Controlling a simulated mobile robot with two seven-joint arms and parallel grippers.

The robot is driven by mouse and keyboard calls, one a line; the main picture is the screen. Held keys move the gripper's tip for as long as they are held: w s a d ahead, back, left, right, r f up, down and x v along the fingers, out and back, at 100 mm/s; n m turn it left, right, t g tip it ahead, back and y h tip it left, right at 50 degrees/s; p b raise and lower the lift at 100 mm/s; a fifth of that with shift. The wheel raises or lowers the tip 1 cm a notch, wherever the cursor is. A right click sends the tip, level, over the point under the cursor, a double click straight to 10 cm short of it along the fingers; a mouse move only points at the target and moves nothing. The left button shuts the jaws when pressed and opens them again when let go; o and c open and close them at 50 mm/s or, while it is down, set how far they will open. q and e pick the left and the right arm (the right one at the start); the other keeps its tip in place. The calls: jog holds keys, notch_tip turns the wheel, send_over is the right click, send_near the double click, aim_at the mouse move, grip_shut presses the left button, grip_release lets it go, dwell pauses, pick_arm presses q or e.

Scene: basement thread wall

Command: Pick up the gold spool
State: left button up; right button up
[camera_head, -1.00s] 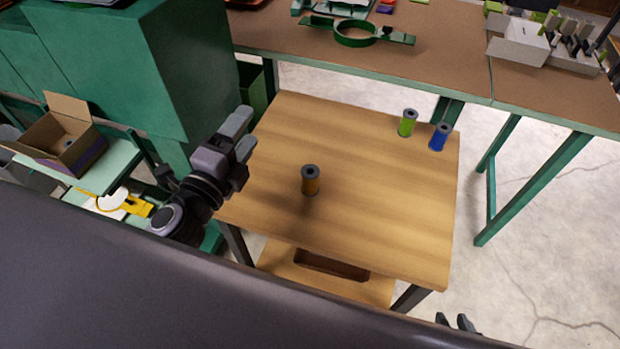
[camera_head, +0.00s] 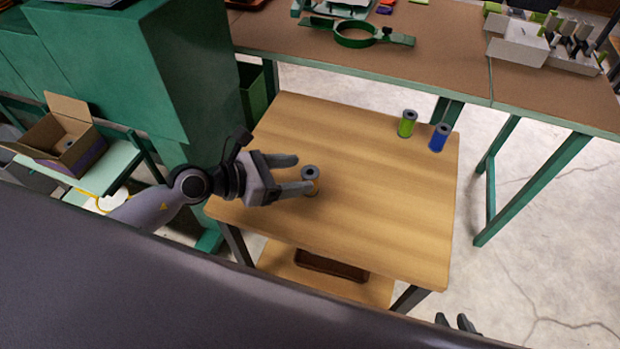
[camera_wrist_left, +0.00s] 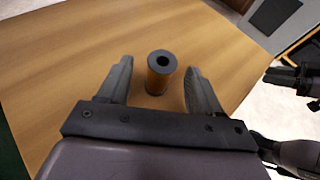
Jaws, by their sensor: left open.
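The gold spool (camera_head: 311,182) stands upright on the wooden table (camera_head: 380,220), with a dark grey top. My left gripper (camera_head: 298,174) is open just left of it in the head view, and one finger hides part of the spool's side. In the left wrist view the gold spool (camera_wrist_left: 160,74) stands between the fingertips of the open left gripper (camera_wrist_left: 158,78), with gaps on both sides. The tips of my right gripper (camera_head: 458,322) show at the bottom edge of the head view, small and dark.
A green spool (camera_head: 407,124) and a blue spool (camera_head: 438,138) stand at the table's far right corner. A brown-topped workbench (camera_head: 450,60) lies behind. A cardboard box (camera_head: 62,145) is at the left. The table's middle and right are clear.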

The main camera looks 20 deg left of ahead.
aim_at(314, 173)
pick_arm(q)
jog(key=x, duration=0.4)
jog(key=shift+d+f, duration=0.1)
jog(key=shift+d, duration=0.05)
jog(key=c, duration=1.1)
